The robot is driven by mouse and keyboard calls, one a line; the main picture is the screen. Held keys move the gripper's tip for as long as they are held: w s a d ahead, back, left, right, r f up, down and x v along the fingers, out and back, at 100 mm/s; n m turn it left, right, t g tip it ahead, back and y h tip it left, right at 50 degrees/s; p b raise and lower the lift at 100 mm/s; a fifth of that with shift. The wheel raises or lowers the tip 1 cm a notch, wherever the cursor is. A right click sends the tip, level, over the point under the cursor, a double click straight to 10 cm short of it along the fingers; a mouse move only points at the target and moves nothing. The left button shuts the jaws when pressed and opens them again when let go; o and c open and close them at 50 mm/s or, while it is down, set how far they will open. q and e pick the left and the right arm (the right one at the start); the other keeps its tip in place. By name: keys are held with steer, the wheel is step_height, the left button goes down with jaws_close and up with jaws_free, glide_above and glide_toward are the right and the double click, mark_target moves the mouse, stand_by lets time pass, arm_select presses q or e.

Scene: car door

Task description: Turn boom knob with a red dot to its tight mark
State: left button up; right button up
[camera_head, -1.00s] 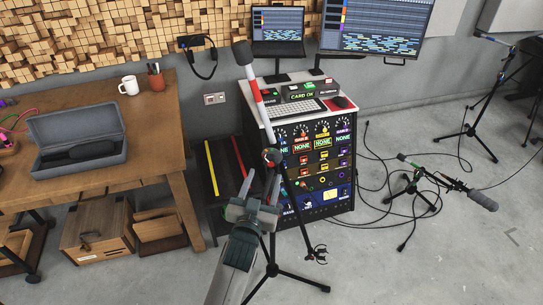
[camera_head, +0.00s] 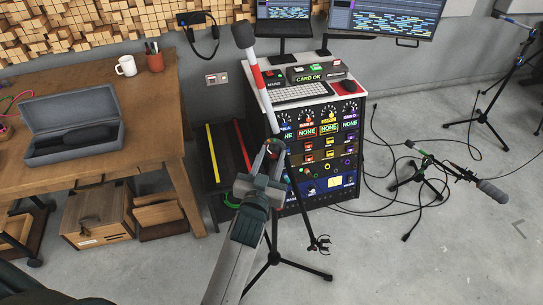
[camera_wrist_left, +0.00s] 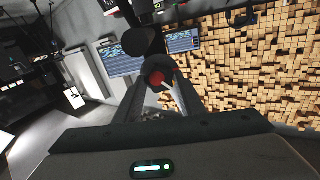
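The boom stand (camera_head: 275,225) stands in front of the rack, with a red-and-white boom (camera_head: 260,85) rising to a dark microphone (camera_head: 243,35). The boom knob (camera_head: 273,148) is at the joint, largely covered by my gripper in the head view. In the left wrist view, a round dark knob with red on its face (camera_wrist_left: 156,79) shows between the fingers. My left gripper (camera_head: 270,158) has its fingers apart, one on each side of the knob. Whether they touch it is unclear. The tight mark cannot be made out. My right gripper is not in view.
A rack (camera_head: 320,150) with a keyboard on top stands close behind the boom stand. A wooden table (camera_head: 150,100) with a grey case (camera_head: 72,128) is at left. Another microphone stand (camera_head: 420,180) and loose cables lie at right. The front right floor is clear.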

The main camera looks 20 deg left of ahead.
arm_select(q)
steer(key=c, duration=0.5)
steer(key=shift+o, duration=0.2)
steer(key=shift+m, duration=0.5)
steer(key=m+p, duration=0.1)
steer(key=m, duration=0.1)
steer(key=shift+r+m+p, duration=0.1)
steer(key=shift+m+p, duration=0.2)
steer(key=shift+p, duration=0.05)
steer(key=shift+d+m+p, duration=0.1)
steer(key=shift+m+p, duration=0.45)
steer(key=shift+m, duration=1.65)
steer(key=o, duration=1.1)
